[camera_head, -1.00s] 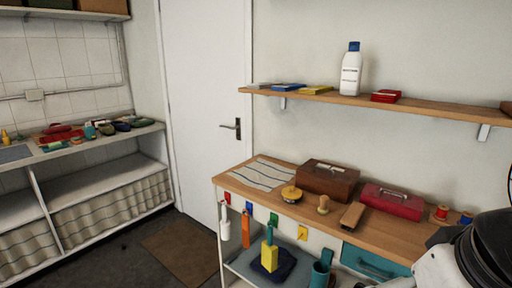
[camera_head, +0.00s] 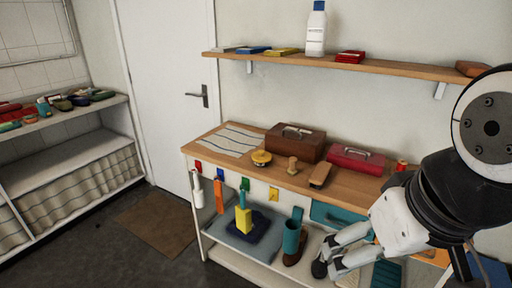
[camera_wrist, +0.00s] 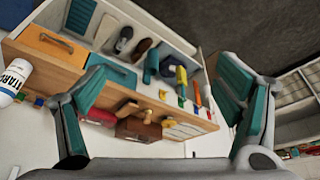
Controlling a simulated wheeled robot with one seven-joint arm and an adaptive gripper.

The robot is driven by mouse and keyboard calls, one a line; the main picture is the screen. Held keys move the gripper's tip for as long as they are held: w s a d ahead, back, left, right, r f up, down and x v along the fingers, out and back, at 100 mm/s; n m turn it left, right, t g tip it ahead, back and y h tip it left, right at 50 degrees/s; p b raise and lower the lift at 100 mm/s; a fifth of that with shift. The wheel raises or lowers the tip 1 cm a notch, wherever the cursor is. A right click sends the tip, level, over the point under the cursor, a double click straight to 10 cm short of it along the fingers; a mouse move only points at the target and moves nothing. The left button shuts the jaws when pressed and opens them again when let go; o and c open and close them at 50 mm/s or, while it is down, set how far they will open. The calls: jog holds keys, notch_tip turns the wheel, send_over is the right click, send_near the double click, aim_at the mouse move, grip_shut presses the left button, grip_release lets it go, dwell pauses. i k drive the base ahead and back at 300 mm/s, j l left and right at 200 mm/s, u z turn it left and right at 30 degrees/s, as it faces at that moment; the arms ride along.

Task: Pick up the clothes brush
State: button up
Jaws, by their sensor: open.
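A brown, block-shaped wooden brush (camera_head: 320,175), which looks like the clothes brush, lies on the wooden counter in front of the red box. It also shows in the wrist view (camera_wrist: 127,109). My gripper (camera_head: 331,257) hangs in front of the bench at lower right, apart from this brush. In the wrist view its two teal-padded fingers (camera_wrist: 163,72) are spread wide with nothing held between them.
A wooden stamp-like knob (camera_head: 292,166), yellow tin (camera_head: 261,158), brown box (camera_head: 295,142) and red box (camera_head: 355,159) crowd the counter (camera_head: 225,167). Tools hang at its front. A wall shelf (camera_head: 390,68) with a white bottle (camera_head: 316,30) is above. Floor at left is free.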

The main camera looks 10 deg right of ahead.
aim_at(319, 175)
jog(key=i+l+u, duration=0.15)
jog(key=l, duration=0.2)
jog(key=i+l+u, duration=0.15)
jog(key=l, duration=0.2)
jog(key=i+l+u, duration=0.15)
jog(key=l, duration=0.2)
jog(key=i+l+u, duration=0.15)
jog(key=l, duration=0.25)
